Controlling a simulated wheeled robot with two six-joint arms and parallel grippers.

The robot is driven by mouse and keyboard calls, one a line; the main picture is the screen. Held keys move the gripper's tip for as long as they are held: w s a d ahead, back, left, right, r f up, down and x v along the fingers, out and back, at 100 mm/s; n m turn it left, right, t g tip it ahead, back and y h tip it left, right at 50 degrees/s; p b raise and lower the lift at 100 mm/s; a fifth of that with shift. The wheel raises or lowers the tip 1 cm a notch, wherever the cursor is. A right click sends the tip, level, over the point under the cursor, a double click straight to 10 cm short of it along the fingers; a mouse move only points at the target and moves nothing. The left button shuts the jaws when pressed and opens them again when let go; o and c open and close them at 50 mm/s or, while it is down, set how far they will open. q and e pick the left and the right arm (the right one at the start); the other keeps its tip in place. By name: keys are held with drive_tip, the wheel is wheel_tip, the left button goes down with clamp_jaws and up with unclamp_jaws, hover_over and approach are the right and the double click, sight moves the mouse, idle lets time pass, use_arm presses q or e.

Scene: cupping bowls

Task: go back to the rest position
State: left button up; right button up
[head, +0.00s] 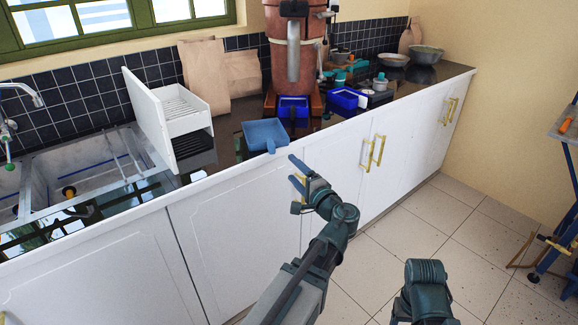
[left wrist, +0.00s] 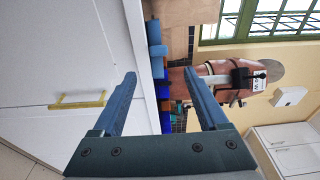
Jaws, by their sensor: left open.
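My left gripper (head: 297,172) is in front of the white cabinet doors, just below the counter's front edge and near the blue scoop-like tray (head: 265,134). In the left wrist view, its two blue fingers (left wrist: 162,92) are spread apart with nothing held between them. The blue tray rests on the dark counter, apart from the gripper. Part of my other arm (head: 425,285) shows at the bottom right of the head view; its gripper is not visible.
The dark counter (head: 228,150) holds a copper-coloured machine (head: 291,60), a white rack (head: 165,110), paper bags (head: 205,70) and bowls (head: 394,59). A sink (head: 85,165) is at left. Gold handles (head: 375,150) stick out from the cabinets. The tiled floor (head: 470,235) is mostly clear.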

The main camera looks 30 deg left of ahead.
use_arm(q)
drive_tip(key=shift+s+d, duration=0.1)
drive_tip(key=shift+d, duration=0.1)
idle(0.4)
drive_tip(key=s+d+f+g+h+p, duration=0.1)
drive_tip(key=s+d+g+h+p, duration=0.2)
drive_tip(key=s+d+p, duration=0.3)
drive_tip(key=s+d+f+n+g+h+p, duration=0.1)
drive_tip(key=s+d+g+h+p, duration=0.2)
drive_tip(key=d, duration=0.9)
drive_tip(key=s+d+f+n+g+h+p, duration=0.1)
drive_tip(key=s+d+g+h+p, duration=0.2)
drive_tip(key=s+d+h+p, duration=0.5)
drive_tip(key=shift+s+d+p, duration=0.6)
drive_tip(key=shift+d+p, duration=0.3)
drive_tip(key=shift+p, duration=0.15)
